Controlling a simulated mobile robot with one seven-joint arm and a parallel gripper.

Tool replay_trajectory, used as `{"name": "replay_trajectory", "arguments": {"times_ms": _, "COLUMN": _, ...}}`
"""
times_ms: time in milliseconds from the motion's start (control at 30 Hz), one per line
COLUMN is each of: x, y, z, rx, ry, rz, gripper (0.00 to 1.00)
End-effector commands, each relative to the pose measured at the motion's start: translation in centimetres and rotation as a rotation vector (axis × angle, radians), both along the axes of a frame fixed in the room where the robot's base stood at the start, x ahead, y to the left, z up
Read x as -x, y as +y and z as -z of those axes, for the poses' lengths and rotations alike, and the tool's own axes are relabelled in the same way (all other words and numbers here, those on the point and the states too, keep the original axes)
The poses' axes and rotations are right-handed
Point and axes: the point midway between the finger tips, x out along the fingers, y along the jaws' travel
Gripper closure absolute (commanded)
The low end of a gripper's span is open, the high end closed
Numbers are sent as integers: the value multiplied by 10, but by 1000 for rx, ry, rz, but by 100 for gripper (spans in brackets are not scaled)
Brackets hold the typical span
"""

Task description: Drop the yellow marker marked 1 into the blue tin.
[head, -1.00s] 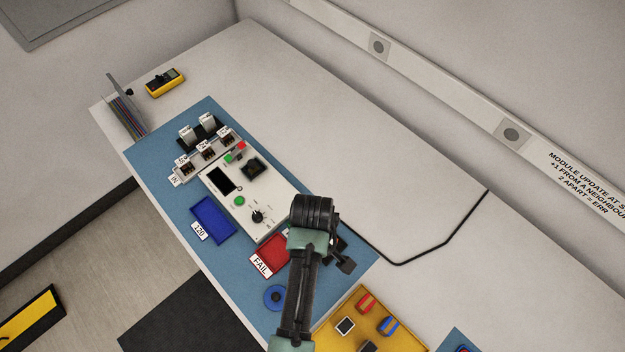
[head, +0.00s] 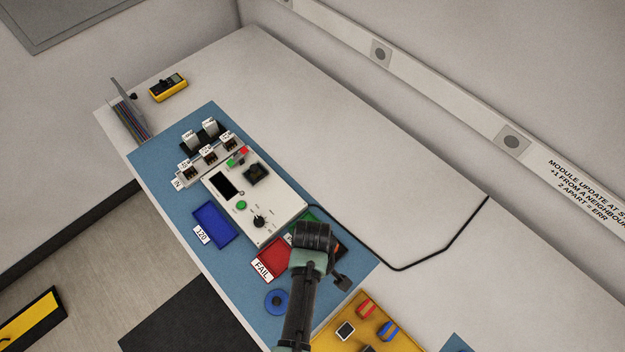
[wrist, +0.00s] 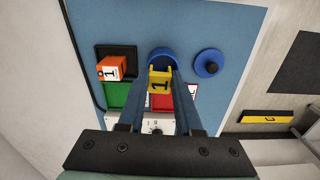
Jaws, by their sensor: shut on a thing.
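My gripper (wrist: 161,76) is shut on the yellow marker (wrist: 159,84), whose black 1 shows in the wrist view. The blue tin (wrist: 160,53) is round and open-topped, just beyond the marker in that view. The marker overlaps the tin's near side in the picture; I cannot tell its height above the tin. In the head view my wrist (head: 312,238) hides the marker, the fingertips and the tin.
A blue round lid with a knob (wrist: 209,63) lies right of the tin. An orange marker, also marked 1 (wrist: 111,68), sits on a black tray (wrist: 116,50) to the left. Green (wrist: 117,95) and red (head: 269,259) bins and a white test panel (head: 268,205) are close by.

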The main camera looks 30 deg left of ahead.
Motion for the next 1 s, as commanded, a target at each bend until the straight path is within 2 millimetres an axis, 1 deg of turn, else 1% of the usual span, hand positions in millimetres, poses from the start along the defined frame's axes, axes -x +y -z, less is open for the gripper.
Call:
{"name": "replay_trajectory", "arguments": {"times_ms": 33, "x": 0, "y": 0, "z": 9, "rx": 0, "ry": 0, "rz": 0, "gripper": 100}}
{"name": "replay_trajectory", "arguments": {"times_ms": 100, "x": 0, "y": 0, "z": 12, "rx": 0, "ry": 0, "rz": 0, "gripper": 100}}
{"name": "replay_trajectory", "arguments": {"times_ms": 367, "x": 0, "y": 0, "z": 11, "rx": 0, "ry": 0, "rz": 0, "gripper": 100}}
{"name": "replay_trajectory", "arguments": {"times_ms": 400, "x": 0, "y": 0, "z": 11, "rx": 0, "ry": 0, "rz": 0, "gripper": 63}}
{"name": "replay_trajectory", "arguments": {"times_ms": 567, "x": 0, "y": 0, "z": 11, "rx": 0, "ry": 0, "rz": 0, "gripper": 34}}
{"name": "replay_trajectory", "arguments": {"times_ms": 600, "x": 0, "y": 0, "z": 11, "rx": 0, "ry": 0, "rz": 0, "gripper": 32}}
{"name": "replay_trajectory", "arguments": {"times_ms": 867, "x": 0, "y": 0, "z": 10, "rx": 0, "ry": 0, "rz": 0, "gripper": 32}}
{"name": "replay_trajectory", "arguments": {"times_ms": 1000, "x": -1, "y": 0, "z": 4, "rx": -1, "ry": -1, "rz": 1, "gripper": 32}}
